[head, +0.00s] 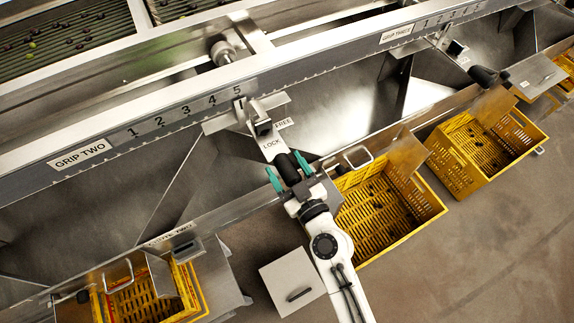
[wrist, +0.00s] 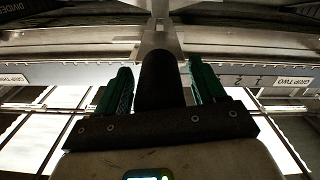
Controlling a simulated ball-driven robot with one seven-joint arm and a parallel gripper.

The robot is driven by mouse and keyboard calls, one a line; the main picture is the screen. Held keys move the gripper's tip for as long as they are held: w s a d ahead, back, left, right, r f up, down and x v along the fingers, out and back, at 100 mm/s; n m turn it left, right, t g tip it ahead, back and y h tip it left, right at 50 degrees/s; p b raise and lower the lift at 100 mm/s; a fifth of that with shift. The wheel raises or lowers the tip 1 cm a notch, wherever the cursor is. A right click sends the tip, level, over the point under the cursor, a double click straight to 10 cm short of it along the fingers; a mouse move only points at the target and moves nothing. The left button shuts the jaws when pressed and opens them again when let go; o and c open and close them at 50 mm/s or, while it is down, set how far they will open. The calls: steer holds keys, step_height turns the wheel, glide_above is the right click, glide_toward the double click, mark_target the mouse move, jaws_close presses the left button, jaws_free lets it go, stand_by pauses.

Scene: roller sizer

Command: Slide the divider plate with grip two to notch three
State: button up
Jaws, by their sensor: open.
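The GRIP TWO scale (head: 185,110) runs along the rail with notches 1 to 5. The divider's carriage (head: 243,118) sits on the rail at about notch 5. From it a metal lever marked LOCK and FREE (head: 272,148) slopes toward me and ends in a black grip (head: 289,168). My gripper (head: 287,172) is open, with its teal fingers on either side of the black grip. In the wrist view the black grip (wrist: 160,82) stands between the two fingers, with a gap visible on each side. How much of the divider plate hangs below the rail is unclear.
Yellow crates (head: 395,225) stand under the chutes, one (head: 485,150) further right and one (head: 150,300) at lower left. A long metal chute edge (head: 215,215) runs below the lever. GRIP THREE (head: 398,33) has its own scale and lever at upper right.

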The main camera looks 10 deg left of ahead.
steer(key=shift+c, duration=0.3)
jaws_close()
stand_by(0.4)
